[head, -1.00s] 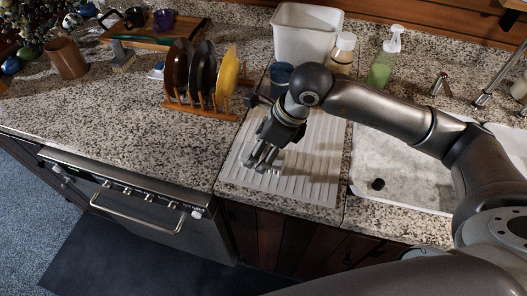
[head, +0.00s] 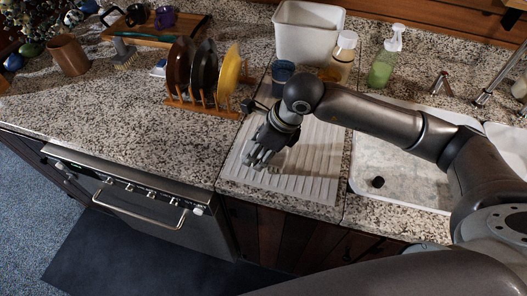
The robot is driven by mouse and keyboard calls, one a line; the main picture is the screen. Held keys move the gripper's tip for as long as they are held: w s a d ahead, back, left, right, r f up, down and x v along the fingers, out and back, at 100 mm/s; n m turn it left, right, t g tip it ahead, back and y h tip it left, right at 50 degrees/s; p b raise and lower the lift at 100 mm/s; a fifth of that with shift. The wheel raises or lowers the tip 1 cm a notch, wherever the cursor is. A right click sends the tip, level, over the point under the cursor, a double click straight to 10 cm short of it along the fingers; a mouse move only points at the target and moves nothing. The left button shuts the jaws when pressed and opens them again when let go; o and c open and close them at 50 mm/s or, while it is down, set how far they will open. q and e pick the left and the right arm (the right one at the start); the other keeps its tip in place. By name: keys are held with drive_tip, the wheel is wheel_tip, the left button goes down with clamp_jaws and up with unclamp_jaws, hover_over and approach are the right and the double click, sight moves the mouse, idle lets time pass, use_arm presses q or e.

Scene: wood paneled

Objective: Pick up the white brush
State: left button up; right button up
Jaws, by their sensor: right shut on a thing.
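My right gripper (head: 262,158) is low over the ribbed white drainboard (head: 310,185), left of the sink. Its fingers are shut on a small pale thing (head: 273,169), which looks like the white brush. The fingers hide most of it, so its shape is hard to make out. I cannot tell whether it touches the drainboard. My left gripper is not in view.
A wooden rack (head: 205,108) with brown, black and yellow plates stands left of the gripper. A blue cup (head: 282,72), white bin (head: 308,35), lidded jar (head: 343,55) and green soap bottle (head: 383,66) stand behind. The counter's front left is clear.

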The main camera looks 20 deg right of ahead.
drive_tip(key=shift+r, duration=0.1)
drive_tip(key=shift+w+r, duration=0.1)
drive_tip(key=shift+r, duration=0.55)
drive_tip(key=s+r, duration=0.1)
drive_tip(key=r, duration=0.1)
drive_tip(key=s+d+r+b, duration=0.1)
drive_tip(key=r, duration=0.1)
drive_tip(key=s+r+b, duration=0.1)
drive_tip(key=r, duration=0.1)
drive_tip(key=shift+s+d, duration=0.15)
drive_tip(key=shift+s, duration=0.15)
drive_tip(key=s+d+r+b, duration=0.3)
drive_tip(key=s+r+b, duration=0.2)
drive_tip(key=s, duration=0.4)
drive_tip(key=shift+s+d+r+b, duration=0.25)
drive_tip(key=shift+s+b, duration=0.15)
drive_tip(key=shift+b, duration=0.4)
drive_tip(key=shift+a, duration=0.1)
